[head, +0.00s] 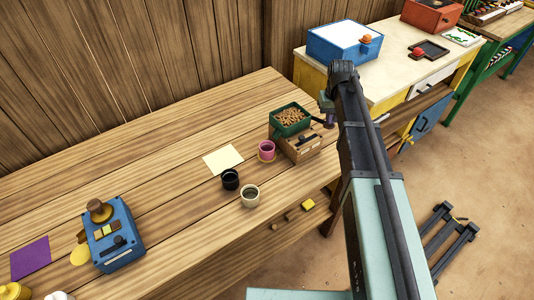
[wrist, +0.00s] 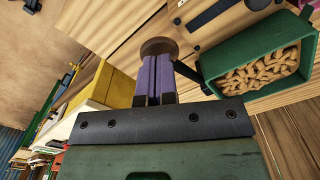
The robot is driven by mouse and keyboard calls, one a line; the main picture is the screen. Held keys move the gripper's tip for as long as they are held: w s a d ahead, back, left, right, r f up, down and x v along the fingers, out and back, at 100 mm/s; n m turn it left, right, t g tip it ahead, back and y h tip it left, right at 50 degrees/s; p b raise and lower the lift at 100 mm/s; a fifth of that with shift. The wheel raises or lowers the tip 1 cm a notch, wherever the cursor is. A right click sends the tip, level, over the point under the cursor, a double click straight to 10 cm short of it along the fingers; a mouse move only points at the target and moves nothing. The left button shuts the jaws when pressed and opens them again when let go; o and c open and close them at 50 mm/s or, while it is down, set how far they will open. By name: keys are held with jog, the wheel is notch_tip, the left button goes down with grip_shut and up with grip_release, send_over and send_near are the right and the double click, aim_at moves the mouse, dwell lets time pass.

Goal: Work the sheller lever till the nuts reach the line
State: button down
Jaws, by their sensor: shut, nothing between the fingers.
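The sheller (head: 300,148) is a wooden box with a green hopper (head: 290,121) full of tan nuts (head: 291,117), near the right end of the wooden table. In the wrist view the hopper (wrist: 262,90) is at the right, with nuts (wrist: 262,73) in it. A dark lever with a round brown knob (wrist: 158,46) reaches out from beside the hopper. My gripper (wrist: 154,68) has purple fingers pressed together, with nothing between them. Their tips are at the knob; I cannot tell whether they touch it. In the head view my gripper (head: 328,115) is just right of the hopper. I cannot make out a line.
A pink cup (head: 266,149) stands left of the sheller, with a black cup (head: 230,179) and a pale cup (head: 250,195) nearer the front. A cream sheet (head: 223,160) lies behind them. A blue device (head: 113,238) is at the left. A yellow cabinet with a blue box (head: 344,41) stands behind right.

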jog(key=shift+s+d+f+b, duration=0.15)
jog(key=shift+f+b, duration=1.4)
jog(key=shift+f, duration=0.05)
jog(key=shift+s+d+f+b, duration=0.1)
jog(key=shift+s+f+b, duration=0.05)
jog(key=shift+f+b, duration=1.4)
jog(key=r+p, duration=0.8)
jog(key=shift+w+a, duration=0.2)
jog(key=shift+w, duration=0.1)
jog(key=shift+f, duration=0.15)
jog(key=shift+f, duration=0.2)
